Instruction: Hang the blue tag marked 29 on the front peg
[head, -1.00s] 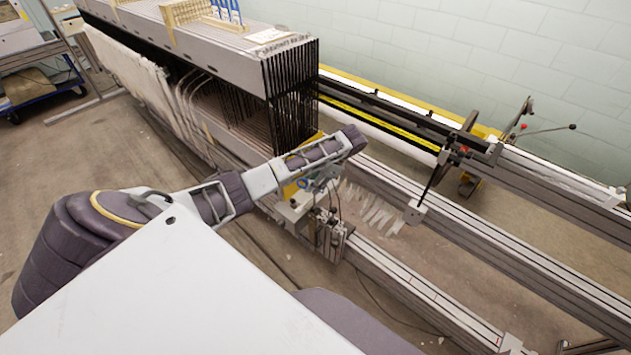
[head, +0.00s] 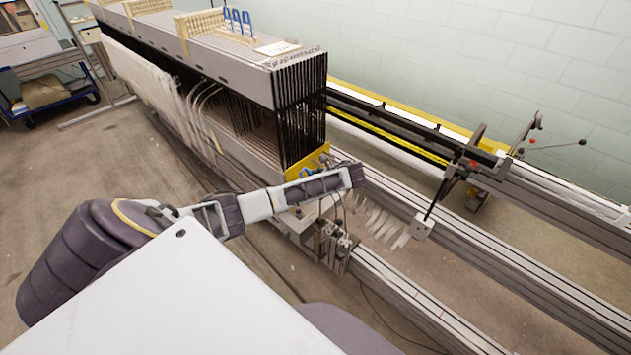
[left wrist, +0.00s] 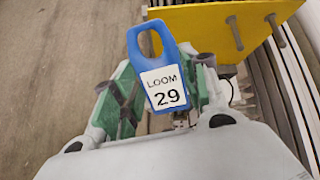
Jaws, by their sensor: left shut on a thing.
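The blue tag (left wrist: 165,72) has a looped top and a white label reading LOOM 29. My left gripper (left wrist: 163,92), with green fingers, is shut on it in the left wrist view, the loop pointing up the picture. A yellow plate (left wrist: 195,35) with two grey pegs lies beyond and to the right of the tag; one peg (left wrist: 235,33) is nearer the tag, the other (left wrist: 275,30) farther right. The tag is apart from both pegs in the picture. My right gripper is out of view.
The loom's stack of frames (head: 295,100) stands behind the yellow plate. Long grey rails (head: 480,250) run to the lower right. A small machine block (head: 325,240) sits below my forearm. Open floor (head: 130,150) lies to the left.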

